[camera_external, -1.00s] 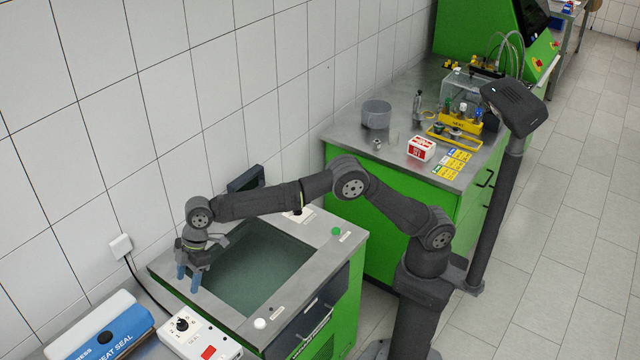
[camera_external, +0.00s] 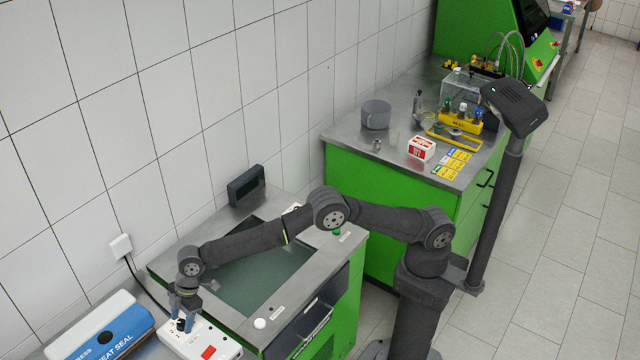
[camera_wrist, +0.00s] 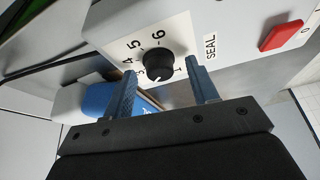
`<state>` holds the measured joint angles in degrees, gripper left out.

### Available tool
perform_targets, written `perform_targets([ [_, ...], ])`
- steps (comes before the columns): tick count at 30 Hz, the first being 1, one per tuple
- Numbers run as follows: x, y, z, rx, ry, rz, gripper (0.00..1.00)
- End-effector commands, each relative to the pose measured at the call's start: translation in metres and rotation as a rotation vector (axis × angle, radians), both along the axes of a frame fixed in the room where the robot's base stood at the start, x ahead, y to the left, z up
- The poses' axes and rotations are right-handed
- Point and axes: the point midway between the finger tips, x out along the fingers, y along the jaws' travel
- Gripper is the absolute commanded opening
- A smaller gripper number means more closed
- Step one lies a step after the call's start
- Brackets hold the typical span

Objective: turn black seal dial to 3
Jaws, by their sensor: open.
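The black seal dial (camera_wrist: 159,67) is on a white control box (camera_external: 200,342), with numbers printed around it and the word SEAL beside it in the wrist view. My gripper (camera_wrist: 168,80) is open, with its two blue fingers on either side of the dial in the wrist view. I cannot tell whether the fingers touch it. Which number the dial points to is not clear.
A red switch (camera_wrist: 281,36) is on the same box, right of the dial. A blue and white heat sealer (camera_external: 112,332) stands to the left. A steel bench with a dark glass panel (camera_external: 265,270) and a white knob (camera_external: 260,323) lies to the right.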

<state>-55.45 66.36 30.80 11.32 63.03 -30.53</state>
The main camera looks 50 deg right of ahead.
Motion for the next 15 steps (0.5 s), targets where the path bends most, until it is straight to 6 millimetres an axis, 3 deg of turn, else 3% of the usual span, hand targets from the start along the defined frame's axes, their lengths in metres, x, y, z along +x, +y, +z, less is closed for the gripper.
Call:
perform_targets([
  [5, -0.0001, 0.0, 0.0004, 0.0, 0.0, 0.0, 0.52],
  [11, -0.0002, -0.0001, 0.0005, 0.0, 0.0, 0.0, 0.12],
  [15, -0.0002, -0.0001, 0.0006, 0.0, 0.0, -0.005, 0.09],
])
